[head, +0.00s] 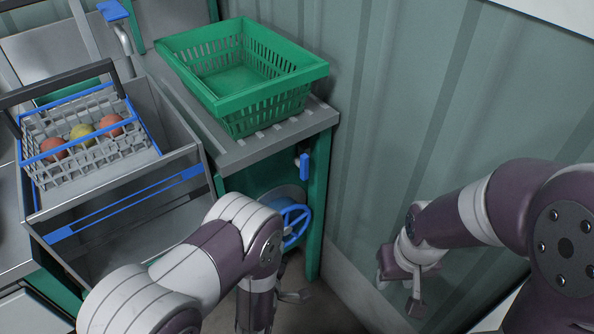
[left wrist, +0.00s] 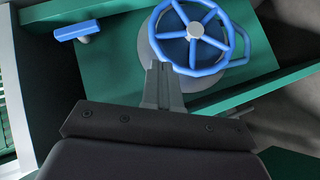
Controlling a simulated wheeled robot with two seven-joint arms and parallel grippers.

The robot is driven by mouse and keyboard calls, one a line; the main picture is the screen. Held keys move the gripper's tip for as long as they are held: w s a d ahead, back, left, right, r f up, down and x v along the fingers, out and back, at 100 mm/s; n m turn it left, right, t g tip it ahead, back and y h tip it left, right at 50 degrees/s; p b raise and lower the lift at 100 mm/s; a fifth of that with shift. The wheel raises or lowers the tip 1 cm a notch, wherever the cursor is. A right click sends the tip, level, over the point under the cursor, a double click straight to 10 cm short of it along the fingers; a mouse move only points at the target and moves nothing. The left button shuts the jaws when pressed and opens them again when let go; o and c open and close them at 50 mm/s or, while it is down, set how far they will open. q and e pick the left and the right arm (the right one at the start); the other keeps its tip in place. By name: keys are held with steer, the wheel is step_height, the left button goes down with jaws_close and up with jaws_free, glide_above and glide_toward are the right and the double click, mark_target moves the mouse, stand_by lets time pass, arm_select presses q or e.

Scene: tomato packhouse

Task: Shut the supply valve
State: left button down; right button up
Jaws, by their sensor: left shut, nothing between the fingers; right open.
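A blue spoked handwheel (head: 294,213) sits on a round grey base on the green panel below the worktop. A small blue lever handle (head: 305,166) sits above it, near the green post. The left wrist view shows the handwheel (left wrist: 194,31) and the lever handle (left wrist: 78,30) from closer up. My left gripper (left wrist: 160,72) is shut and empty, its tips just in front of the wheel's lower left rim; I cannot tell whether they touch. In the head view my left forearm hides part of the wheel. My right gripper (head: 400,284) is open and empty, beside the wall.
A green crate (head: 240,103) stands on the slatted worktop (head: 270,140). A wire basket (head: 85,165) with several tomatoes sits in the metal sink at left. Another blue-handled tap (head: 113,11) is at top left. The corrugated wall bounds the right side.

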arm_select(q)
step_height(320, 180, up, 6)
steer(key=w+n+t, duration=0.1)
steer(key=n+t, duration=0.2)
steer(key=shift+w+r+n+t+h, duration=0.15)
steer(key=shift+w+n+t+h, duration=0.15)
steer(key=shift+w+n, duration=0.1)
steer(key=shift+d, duration=0.1)
steer(key=b, duration=0.2)
glide_toward(300, 178)
steer(key=w+a, duration=0.2)
steer(key=a, duration=0.1)
steer(key=shift+w+d, duration=1.9)
steer(key=shift+d, duration=0.05)
steer(key=shift+b, duration=0.3)
